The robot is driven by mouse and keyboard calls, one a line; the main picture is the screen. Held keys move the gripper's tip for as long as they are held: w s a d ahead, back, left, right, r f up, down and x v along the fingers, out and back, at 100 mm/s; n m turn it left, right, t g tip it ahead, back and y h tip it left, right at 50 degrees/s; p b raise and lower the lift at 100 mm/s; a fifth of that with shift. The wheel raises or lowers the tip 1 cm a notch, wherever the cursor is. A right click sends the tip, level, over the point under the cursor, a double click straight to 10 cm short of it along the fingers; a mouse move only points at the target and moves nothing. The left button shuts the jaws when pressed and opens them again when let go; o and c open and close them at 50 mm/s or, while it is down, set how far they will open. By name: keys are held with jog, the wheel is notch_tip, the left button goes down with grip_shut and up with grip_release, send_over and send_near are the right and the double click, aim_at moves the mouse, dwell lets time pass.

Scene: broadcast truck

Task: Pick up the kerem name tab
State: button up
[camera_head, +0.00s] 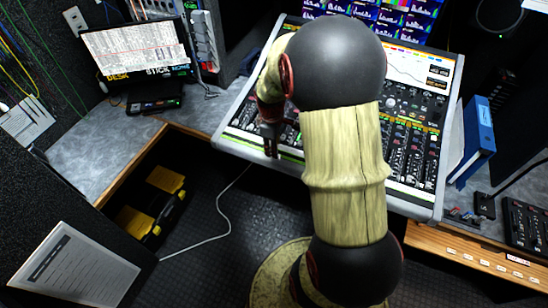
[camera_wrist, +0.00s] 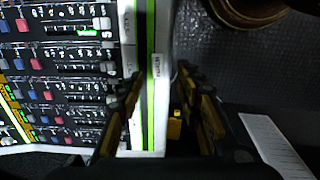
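A small pale tab (camera_wrist: 157,70) with dark lettering shows in the wrist view on the mixing console's front edge, beside a green strip. The lettering is too small to read for certain, so I cannot confirm it says kerem. My gripper (camera_wrist: 158,78) is open, its two fingers on either side of this tab in the picture, with nothing visibly held. I cannot tell the height of the fingertips above it. In the head view my gripper (camera_head: 270,150) points down over the console's front left edge, and my arm hides much of the console.
The mixing console (camera_head: 412,150) fills the desk. Below are a wooden drawer front with labels (camera_head: 480,262), yellow-and-black cases (camera_head: 150,205) and a pale cable (camera_head: 222,212) on the dark floor.

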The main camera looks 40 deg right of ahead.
jog(key=f+b, duration=0.1)
jog(key=f, duration=0.3)
jog(key=w+d+f+b, duration=0.1)
jog(key=f, duration=0.1)
jog(key=shift+f+b, duration=0.25)
jog(key=shift+b, duration=0.05)
jog(key=shift+c, duration=1)
grip_shut()
